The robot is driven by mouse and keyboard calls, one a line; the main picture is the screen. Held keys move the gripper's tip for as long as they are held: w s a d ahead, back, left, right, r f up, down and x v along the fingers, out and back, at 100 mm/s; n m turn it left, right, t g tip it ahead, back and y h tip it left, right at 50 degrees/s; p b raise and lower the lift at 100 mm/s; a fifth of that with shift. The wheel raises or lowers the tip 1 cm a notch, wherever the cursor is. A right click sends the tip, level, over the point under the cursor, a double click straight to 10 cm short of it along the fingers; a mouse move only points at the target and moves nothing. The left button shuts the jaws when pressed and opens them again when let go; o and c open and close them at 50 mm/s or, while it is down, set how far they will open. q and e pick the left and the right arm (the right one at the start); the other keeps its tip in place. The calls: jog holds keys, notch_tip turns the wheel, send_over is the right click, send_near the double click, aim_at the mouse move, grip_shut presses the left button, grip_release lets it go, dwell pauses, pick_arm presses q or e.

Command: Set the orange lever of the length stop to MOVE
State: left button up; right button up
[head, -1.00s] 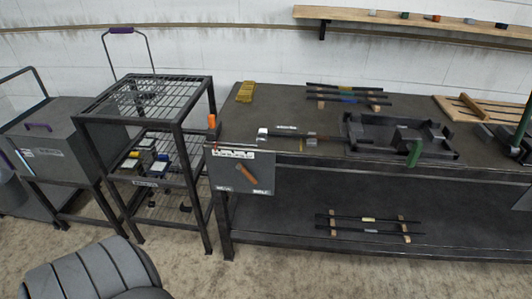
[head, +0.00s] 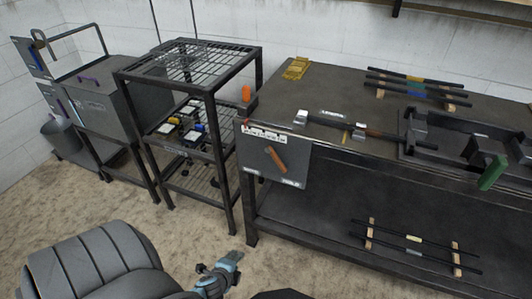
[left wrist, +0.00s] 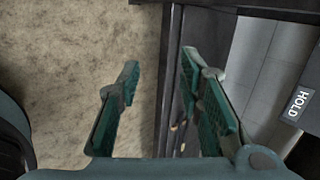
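In the head view the orange lever (head: 277,158) sits slanted on a grey panel (head: 259,172) at the left front end of the bench. It runs from upper left to lower right. In the left wrist view a dark plate with the label HOLD (left wrist: 299,103) shows at the right edge; the lever is not visible there. My left gripper (head: 232,262) is low in front of the bench, below and left of the panel. Its fingers (left wrist: 160,80) are apart and empty. My right gripper is not in view.
A wire-shelf rack (head: 188,66) stands just left of the bench (head: 330,82). An upright orange handle (head: 246,93) is at the bench's left corner. Rods (head: 415,243) lie on the lower shelf. Floor before the bench is clear.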

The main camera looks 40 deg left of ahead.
pick_arm(q)
jog(key=w+a+r+m+t+y+b, duration=0.1)
jog(key=w+a+r+m+t+b, duration=0.2)
jog(key=w+r+m, duration=0.45)
jog(key=m+t+b, duration=0.3)
jog(key=m+t, duration=0.2)
jog(key=t, duration=0.1)
send_near(278, 164)
jog(key=shift+y, duration=0.4)
jog(key=x, duration=0.5)
jog(key=b+x, duration=0.1)
jog(key=x, duration=0.2)
jog(key=shift+w+d+f, duration=0.2)
jog(key=shift+w+f, duration=0.05)
jog(key=shift+w, duration=0.1)
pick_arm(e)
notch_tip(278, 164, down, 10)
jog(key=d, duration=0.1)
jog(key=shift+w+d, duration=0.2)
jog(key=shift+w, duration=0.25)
pick_arm(q)
jog(key=shift+c, duration=0.4)
grip_shut()
